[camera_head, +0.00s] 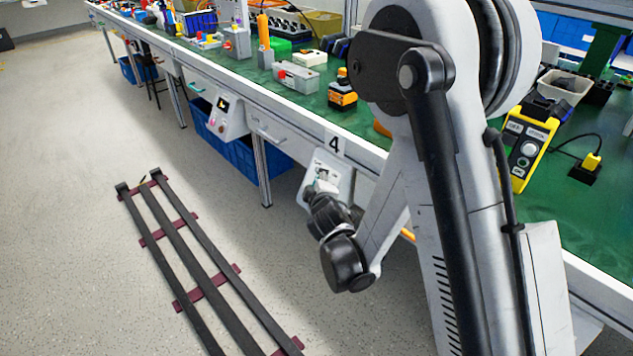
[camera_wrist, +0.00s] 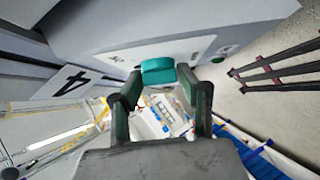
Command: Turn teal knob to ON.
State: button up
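The teal knob (camera_wrist: 158,71) shows in the wrist view on a light plate on a grey housing. My gripper (camera_wrist: 160,76) points at it with its two dark fingers apart, one on each side of the knob. The fingertips are very close to its sides; I cannot tell whether they touch. In the head view my gripper (camera_head: 323,187) is at the white switch box (camera_head: 340,168) under the label 4. The knob is not discernible there, and my arm covers part of the box's surroundings.
A green-topped workbench (camera_head: 350,122) carries tools and parts. Another control box (camera_head: 221,115) hangs on its front further left, above a blue bin (camera_head: 240,143). Dark rails (camera_head: 190,250) lie on the floor. The floor between the rails and bench is clear.

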jog(key=shift+o, duration=1.4)
jog(key=shift+r, duration=0.1)
notch_tip(320, 180, up, 10)
